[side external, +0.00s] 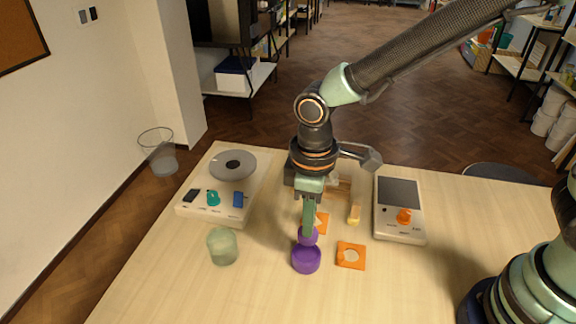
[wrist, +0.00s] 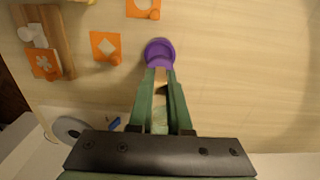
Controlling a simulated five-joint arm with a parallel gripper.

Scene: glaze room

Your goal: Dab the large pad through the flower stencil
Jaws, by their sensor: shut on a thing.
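A purple piece with a rounded upper part and a wide round lower part (side external: 306,262), which looks like the large pad, is at my fingertips. My gripper (side external: 308,229) points down and is shut on its upper part. In the wrist view the pad shows as a purple disc (wrist: 159,47) beyond the fingertips (wrist: 161,76). I cannot tell whether it touches the table. The orange flower stencil (wrist: 39,69) lies at the left of the wrist view, by the wooden board; my arm hides that area in the side view.
An orange round-hole stencil (side external: 343,263) lies right of the pad; a diamond stencil (wrist: 96,43) lies nearby. A pale green cup (side external: 222,247) stands left. A grey-disc device (side external: 233,163) and an orange-knobbed device (side external: 400,192) flank the work. The front table is clear.

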